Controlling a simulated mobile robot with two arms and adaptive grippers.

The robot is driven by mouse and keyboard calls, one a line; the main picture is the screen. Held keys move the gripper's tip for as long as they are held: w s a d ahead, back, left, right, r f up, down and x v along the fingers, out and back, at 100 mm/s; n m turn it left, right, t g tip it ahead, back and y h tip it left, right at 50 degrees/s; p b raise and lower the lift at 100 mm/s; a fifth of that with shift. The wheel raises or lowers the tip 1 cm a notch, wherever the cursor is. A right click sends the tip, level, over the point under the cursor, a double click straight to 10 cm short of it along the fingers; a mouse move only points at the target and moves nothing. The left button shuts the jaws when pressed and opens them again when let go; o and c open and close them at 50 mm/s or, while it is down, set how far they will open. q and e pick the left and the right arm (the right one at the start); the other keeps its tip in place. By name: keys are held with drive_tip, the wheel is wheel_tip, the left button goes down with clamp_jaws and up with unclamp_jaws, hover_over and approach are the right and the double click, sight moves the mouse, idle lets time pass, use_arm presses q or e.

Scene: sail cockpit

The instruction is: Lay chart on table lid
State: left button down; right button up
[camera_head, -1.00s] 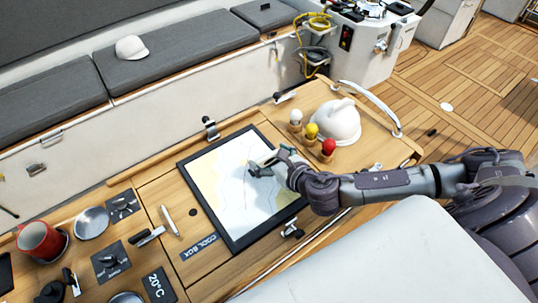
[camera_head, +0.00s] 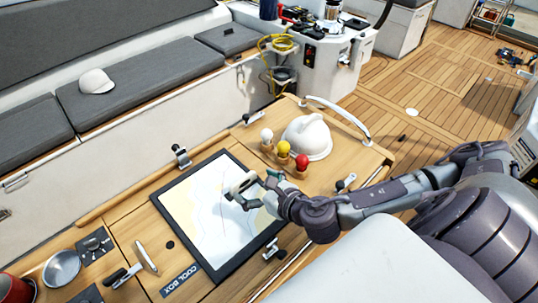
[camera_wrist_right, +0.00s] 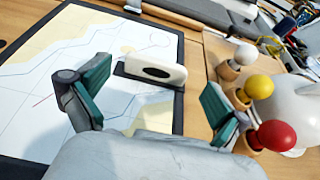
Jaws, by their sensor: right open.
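The chart (camera_head: 205,205), pale with blue and cream areas and a dark border, lies flat on the wooden table lid (camera_head: 140,228). It also shows in the right wrist view (camera_wrist_right: 60,105). My right gripper (camera_head: 254,190) is over the chart's right part, its fingers apart. In the wrist view a white block with a dark slot (camera_wrist_right: 160,73) lies at the chart's edge, between or just beyond the fingertips of the right gripper (camera_wrist_right: 157,98); I cannot tell if they touch it. My left gripper is out of view.
White, yellow and red knobs (camera_head: 284,150) and a white helmet-like dome (camera_head: 308,138) stand close right of the chart. Latches (camera_head: 181,156) sit by the lid's edges. A metal bowl (camera_head: 61,267) and a red mug (camera_head: 17,290) are at lower left.

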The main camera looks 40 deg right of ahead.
drive_tip(key=b+v, duration=0.1)
drive_tip(key=v, duration=0.5)
drive_tip(key=shift+s, duration=0.15)
drive_tip(key=shift+s+r, duration=0.25)
drive_tip(key=shift+s, duration=0.1)
drive_tip(key=shift+s+d+f, duration=0.1)
